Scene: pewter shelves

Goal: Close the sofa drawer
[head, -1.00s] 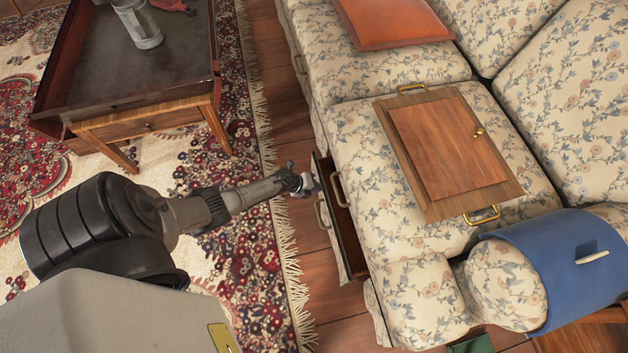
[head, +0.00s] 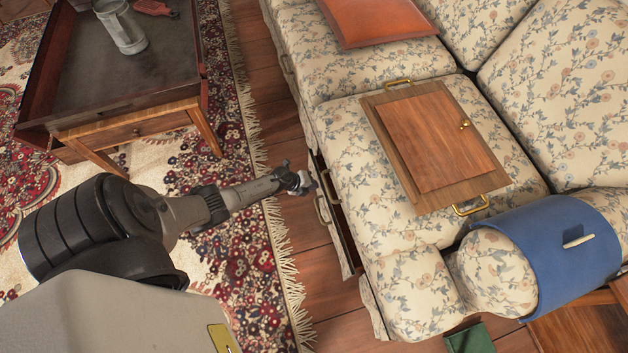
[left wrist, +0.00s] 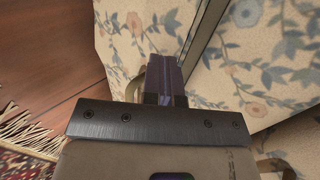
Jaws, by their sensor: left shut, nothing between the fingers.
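The sofa drawer (head: 345,238) is partly open in the head view, low in the front of the floral sofa (head: 395,215). A narrow strip of its dark inside shows between its front and the seat. Brass handles show by the drawer. My left gripper (head: 307,184) is shut and empty at the drawer's front, near a handle; I cannot tell if it touches. In the left wrist view the closed fingers (left wrist: 170,85) point at the floral front, and a thin dark gap runs beside them. My right gripper is not in view.
A wooden tray with brass handles (head: 418,203) and an orange cushion (head: 375,20) lie on the seat. A blue cover (head: 560,245) drapes the armrest. Bare floor (head: 275,100) lies between rug and sofa.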

